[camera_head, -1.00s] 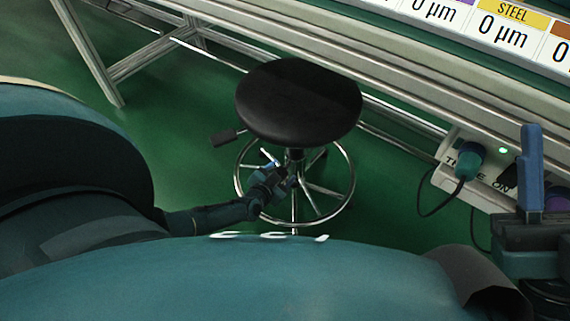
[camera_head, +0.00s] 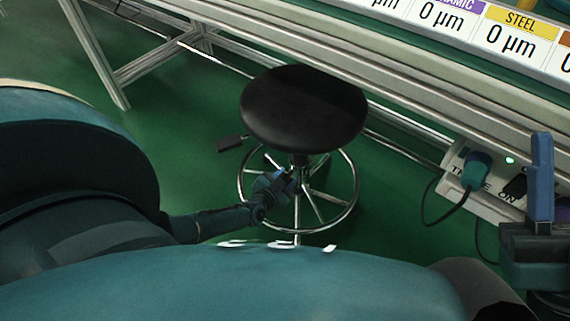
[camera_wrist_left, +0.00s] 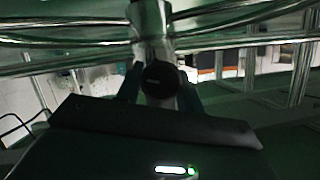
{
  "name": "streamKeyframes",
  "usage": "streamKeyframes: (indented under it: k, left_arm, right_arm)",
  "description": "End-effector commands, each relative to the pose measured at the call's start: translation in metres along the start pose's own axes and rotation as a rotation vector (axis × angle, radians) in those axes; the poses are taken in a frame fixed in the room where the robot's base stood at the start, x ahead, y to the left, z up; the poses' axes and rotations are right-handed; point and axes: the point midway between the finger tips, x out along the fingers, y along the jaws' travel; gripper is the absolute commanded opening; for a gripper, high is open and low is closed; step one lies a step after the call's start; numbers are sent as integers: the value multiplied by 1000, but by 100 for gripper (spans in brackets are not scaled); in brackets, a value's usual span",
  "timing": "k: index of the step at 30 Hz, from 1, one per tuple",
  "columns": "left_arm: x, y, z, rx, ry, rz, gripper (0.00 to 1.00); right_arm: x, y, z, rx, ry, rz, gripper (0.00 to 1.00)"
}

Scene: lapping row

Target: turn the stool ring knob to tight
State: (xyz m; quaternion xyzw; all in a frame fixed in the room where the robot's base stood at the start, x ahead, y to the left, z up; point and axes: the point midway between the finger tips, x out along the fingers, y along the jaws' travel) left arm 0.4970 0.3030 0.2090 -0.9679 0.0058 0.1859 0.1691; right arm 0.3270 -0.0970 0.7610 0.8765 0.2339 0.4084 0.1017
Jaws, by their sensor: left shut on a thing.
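The stool has a round black seat (camera_head: 304,108) and a chrome foot ring (camera_head: 354,200) around its post. The ring knob (camera_wrist_left: 159,80) is a small round black cap in front of the chrome post in the left wrist view. My left gripper (camera_head: 284,182) reaches the post below the seat and is shut on the knob, with one dark finger on each side of it. It also shows in the left wrist view (camera_wrist_left: 160,86). In the head view the gripper hides the knob. Any tight mark is not readable. My right gripper (camera_head: 541,180) shows partly, its blue finger upright at the right edge.
A seat lever (camera_head: 231,144) sticks out left of the stool. The bench frame (camera_head: 420,115) runs behind it. Green floor (camera_head: 190,165) is open left of the stool.

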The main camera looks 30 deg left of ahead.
Motion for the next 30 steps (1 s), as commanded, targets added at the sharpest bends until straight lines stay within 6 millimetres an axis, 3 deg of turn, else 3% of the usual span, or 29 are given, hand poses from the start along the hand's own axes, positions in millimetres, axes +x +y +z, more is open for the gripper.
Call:
streamKeyframes:
  k: [8, 30]
  left_arm:
    - [0, -1, 0, -71, 0, 30, 14]
    - [1, -3, 0, -509, 1, 213, 14]
  right_arm:
    - [0, 0, 0, 1, -1, 0, 36]
    - [0, -1, 1, 2, -2, 0, 36]
